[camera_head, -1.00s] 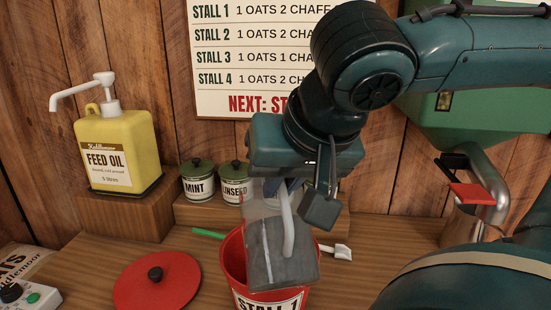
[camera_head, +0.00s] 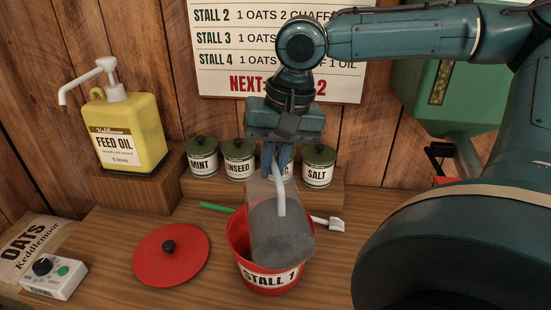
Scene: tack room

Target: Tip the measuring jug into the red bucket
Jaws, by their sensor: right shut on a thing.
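The clear measuring jug (camera_head: 282,236) has a pale grey handle and looks grey in its lower part. It is over the mouth of the red bucket (camera_head: 268,279), slightly tilted, and covers much of the opening. I cannot tell whether it touches the rim or what is inside either one. The bucket stands on the bench with a "STALL 1" label. My right gripper (camera_head: 281,168) points down above the bucket, shut on the jug near the top of its handle. My left gripper is not in view.
A red lid (camera_head: 170,256) lies left of the bucket. A green-handled scoop or brush (camera_head: 335,223) lies behind it. Small tins (camera_head: 240,160) stand on a shelf at the back, with a yellow feed oil bottle (camera_head: 128,130) at left. A control box (camera_head: 56,276) sits front left.

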